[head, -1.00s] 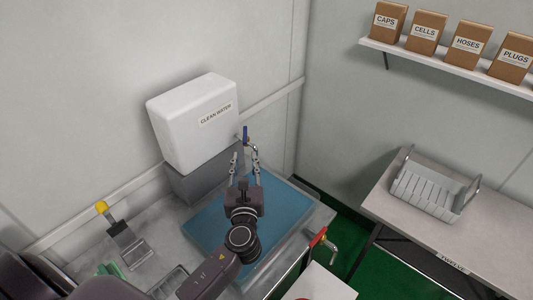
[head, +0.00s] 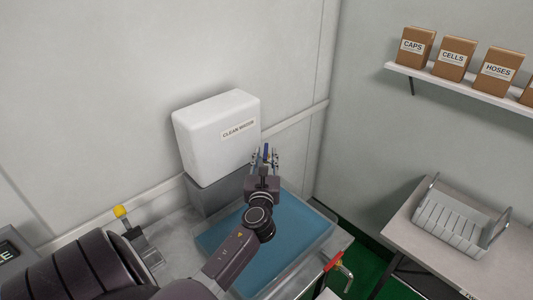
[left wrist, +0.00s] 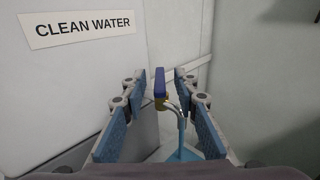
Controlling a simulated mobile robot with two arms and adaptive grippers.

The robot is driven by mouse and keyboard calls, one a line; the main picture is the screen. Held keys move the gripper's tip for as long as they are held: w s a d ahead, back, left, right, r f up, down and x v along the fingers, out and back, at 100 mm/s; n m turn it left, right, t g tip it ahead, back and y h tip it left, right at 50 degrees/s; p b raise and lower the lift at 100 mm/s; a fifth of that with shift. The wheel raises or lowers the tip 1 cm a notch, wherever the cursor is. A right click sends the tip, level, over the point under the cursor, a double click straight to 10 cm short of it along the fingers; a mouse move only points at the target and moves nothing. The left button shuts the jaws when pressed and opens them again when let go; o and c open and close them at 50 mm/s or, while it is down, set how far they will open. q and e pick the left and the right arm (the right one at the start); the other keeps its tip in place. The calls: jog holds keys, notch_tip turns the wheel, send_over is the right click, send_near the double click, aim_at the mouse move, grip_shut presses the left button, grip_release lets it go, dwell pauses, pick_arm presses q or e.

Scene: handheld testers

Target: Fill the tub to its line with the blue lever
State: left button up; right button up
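The white CLEAN WATER tank (head: 215,140) stands against the wall above the tub (head: 325,225), which holds a broad blue surface like water. Its fill line cannot be made out. The blue lever (left wrist: 159,82) stands upright on a brass-coloured tap with a curved metal spout (left wrist: 177,108). A thin blue streak shows below the spout; I cannot tell for sure that it is running water. My left gripper (head: 265,158) is open, its blue-padded fingers (left wrist: 160,105) on either side of the lever with gaps visible. My right gripper is not in view.
A red-handled tap (head: 333,262) sits at the tub's front right. A yellow-tipped device (head: 121,212) stands on the counter at left.

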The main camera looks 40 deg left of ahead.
pick_arm(q)
jog(key=shift+w+a, duration=0.3)
jog(key=shift+w, duration=0.05)
jog(key=shift+c, duration=0.6)
grip_shut()
